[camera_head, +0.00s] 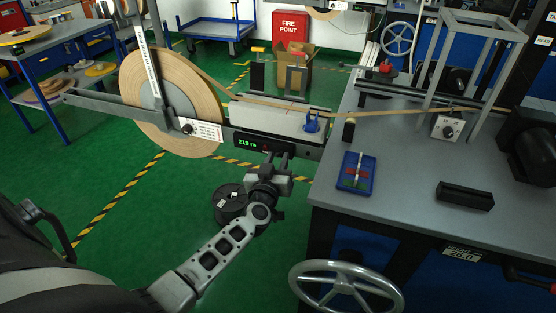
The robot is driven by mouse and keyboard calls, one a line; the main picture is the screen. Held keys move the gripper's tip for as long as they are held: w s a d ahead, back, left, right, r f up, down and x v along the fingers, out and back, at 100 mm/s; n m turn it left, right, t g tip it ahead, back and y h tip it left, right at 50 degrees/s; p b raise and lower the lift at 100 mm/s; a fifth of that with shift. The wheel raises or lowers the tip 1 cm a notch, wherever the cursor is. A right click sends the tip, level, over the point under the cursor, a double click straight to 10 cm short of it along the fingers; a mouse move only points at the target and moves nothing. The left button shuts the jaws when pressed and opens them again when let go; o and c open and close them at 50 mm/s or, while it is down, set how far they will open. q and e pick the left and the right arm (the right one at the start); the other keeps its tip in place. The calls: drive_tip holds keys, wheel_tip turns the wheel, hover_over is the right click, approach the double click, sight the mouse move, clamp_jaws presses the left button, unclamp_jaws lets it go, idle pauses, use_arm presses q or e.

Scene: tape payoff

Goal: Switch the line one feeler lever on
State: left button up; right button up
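My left gripper (277,160) reaches up from the lower left, below the payoff arm and its green number display (247,143). Its two fingers look slightly apart with nothing between them. A black knob (187,129) sits by a white label plate (208,131) on this arm. A small blue part (312,122) is at the arm's right end. A grey box with a dial or switch (447,126) stands on the bench. I cannot tell which part is the feeler lever. My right gripper is out of view.
The grey bench (400,200) fills the right, with a blue tray (356,173) and a black block (465,195). A silver handwheel (345,288) projects at its front. A black spool (230,203) is below my gripper. Tape (400,111) runs rightward over the bench.

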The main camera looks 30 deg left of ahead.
use_arm(q)
drive_tip(key=shift+w+a, duration=0.2)
drive_tip(key=shift+w, duration=0.35)
